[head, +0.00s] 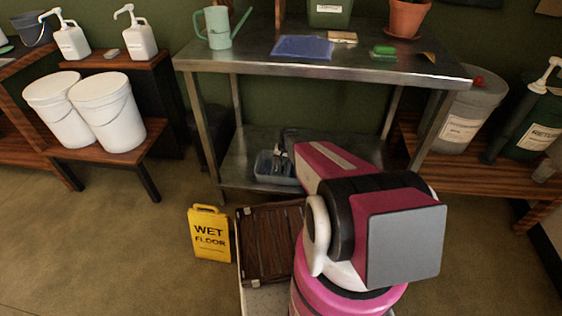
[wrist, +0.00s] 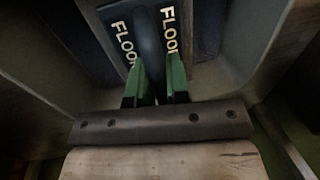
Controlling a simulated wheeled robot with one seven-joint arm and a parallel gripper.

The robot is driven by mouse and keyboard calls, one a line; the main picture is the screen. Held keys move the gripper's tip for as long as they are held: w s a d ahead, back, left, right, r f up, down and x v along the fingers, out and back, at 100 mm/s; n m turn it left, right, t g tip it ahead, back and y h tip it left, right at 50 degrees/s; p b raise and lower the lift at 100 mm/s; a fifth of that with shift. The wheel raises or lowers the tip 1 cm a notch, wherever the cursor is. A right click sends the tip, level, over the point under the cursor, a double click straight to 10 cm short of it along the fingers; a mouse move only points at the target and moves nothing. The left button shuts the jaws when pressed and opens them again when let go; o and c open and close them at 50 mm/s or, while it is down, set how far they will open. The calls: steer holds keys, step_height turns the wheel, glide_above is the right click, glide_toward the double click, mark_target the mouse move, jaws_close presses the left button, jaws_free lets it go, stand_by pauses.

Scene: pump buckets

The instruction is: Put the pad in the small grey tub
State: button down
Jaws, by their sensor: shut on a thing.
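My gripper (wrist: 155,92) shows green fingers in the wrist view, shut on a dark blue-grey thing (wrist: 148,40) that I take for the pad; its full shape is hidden. White FLOOR lettering shows on both sides of it. Grey walls surround the fingertips. In the head view, my gripper (head: 287,142) is low under the steel table, at the small grey-blue tub (head: 276,180) on the lower shelf. Dark things show at the tub's mouth. I cannot tell whether the held thing touches its bottom.
The steel table (head: 300,66) is above my gripper, with its legs close by. A blue cloth (head: 302,47) and a green block (head: 383,50) lie on top. A yellow wet-floor sign (head: 210,234) and a brown slatted crate (head: 268,240) stand in front.

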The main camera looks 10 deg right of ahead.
mark_target(285, 167)
steer(key=shift+f, duration=0.35)
steer(key=c, duration=1.1)
jaws_free()
steer(key=shift+r, duration=0.15)
step_height(285, 167, up, 12)
steer(key=d, duration=0.2)
steer(key=s+a+r+n+h, duration=0.1)
steer(key=s+r, duration=0.7)
steer(key=s, duration=0.2)
steer(key=s+r+n+h, duration=0.1)
steer(key=s+r+n, duration=0.1)
steer(key=s+r, duration=0.6)
steer(key=s, duration=0.3)
steer(key=shift+s+a+n+g, duration=0.2)
steer(key=shift+a+n+g, duration=0.1)
steer(key=shift+a, duration=0.1)
